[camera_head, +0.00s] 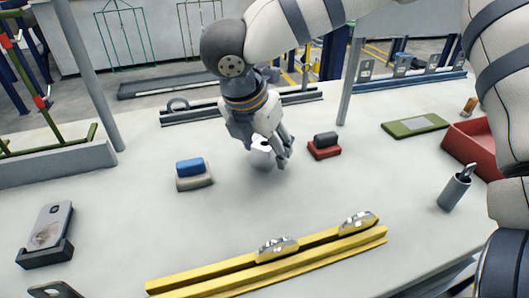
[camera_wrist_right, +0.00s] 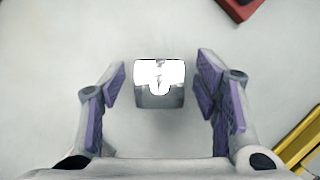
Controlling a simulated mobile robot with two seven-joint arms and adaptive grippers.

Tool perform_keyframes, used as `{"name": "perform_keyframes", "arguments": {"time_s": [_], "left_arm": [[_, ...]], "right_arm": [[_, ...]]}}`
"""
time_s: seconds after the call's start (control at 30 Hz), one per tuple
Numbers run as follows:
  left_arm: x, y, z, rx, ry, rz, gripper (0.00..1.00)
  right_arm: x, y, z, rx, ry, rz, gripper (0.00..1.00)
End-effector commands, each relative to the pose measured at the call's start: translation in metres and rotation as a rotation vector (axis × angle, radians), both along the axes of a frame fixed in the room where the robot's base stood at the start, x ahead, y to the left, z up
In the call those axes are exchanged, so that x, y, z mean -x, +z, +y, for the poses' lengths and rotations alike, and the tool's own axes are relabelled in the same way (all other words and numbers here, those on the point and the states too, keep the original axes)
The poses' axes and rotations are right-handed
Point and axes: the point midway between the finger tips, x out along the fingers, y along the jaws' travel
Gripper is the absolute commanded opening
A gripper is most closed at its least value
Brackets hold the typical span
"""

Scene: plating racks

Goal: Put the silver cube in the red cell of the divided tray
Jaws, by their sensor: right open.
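The silver cube (camera_head: 261,157) stands on the pale table near its middle, partly hidden by my right gripper (camera_head: 274,158) in the head view. In the right wrist view the silver cube (camera_wrist_right: 160,83) shows a bright, shiny face and lies between the two open fingers. There is a gap on each side, so neither finger appears to touch it. I cannot make out a divided tray or a red cell in it. My left gripper is not in view.
A blue block on a beige one (camera_head: 194,174) is left of my gripper; a dark block on a red one (camera_head: 325,146) is right. A yellow rail (camera_head: 215,281) crosses the front. A red bin (camera_head: 473,143), partly behind my arm, and a grey cup (camera_head: 454,190) stand right.

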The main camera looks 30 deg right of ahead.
Motion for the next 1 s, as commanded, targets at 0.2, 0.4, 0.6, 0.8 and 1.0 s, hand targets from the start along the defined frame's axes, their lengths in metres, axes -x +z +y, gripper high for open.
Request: {"name": "perform_keyframes", "arguments": {"time_s": [0.2, 0.4, 0.6, 0.8, 1.0], "left_arm": [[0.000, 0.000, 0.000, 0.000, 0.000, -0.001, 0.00], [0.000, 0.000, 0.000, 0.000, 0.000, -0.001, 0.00], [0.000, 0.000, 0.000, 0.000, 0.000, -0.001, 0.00], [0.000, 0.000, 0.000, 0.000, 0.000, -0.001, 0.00], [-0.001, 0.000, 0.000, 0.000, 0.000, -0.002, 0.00]], "right_arm": [[0.000, 0.001, 0.000, 0.000, 0.000, -0.001, 0.36], [0.000, 0.001, 0.000, 0.000, 0.000, -0.001, 0.00], [0.000, 0.002, 0.000, 0.000, 0.001, -0.003, 0.00], [-0.001, 0.017, 0.001, 0.000, 0.001, -0.007, 0.00], [0.021, 0.063, -0.008, -0.002, 0.001, -0.011, 0.00]]}}
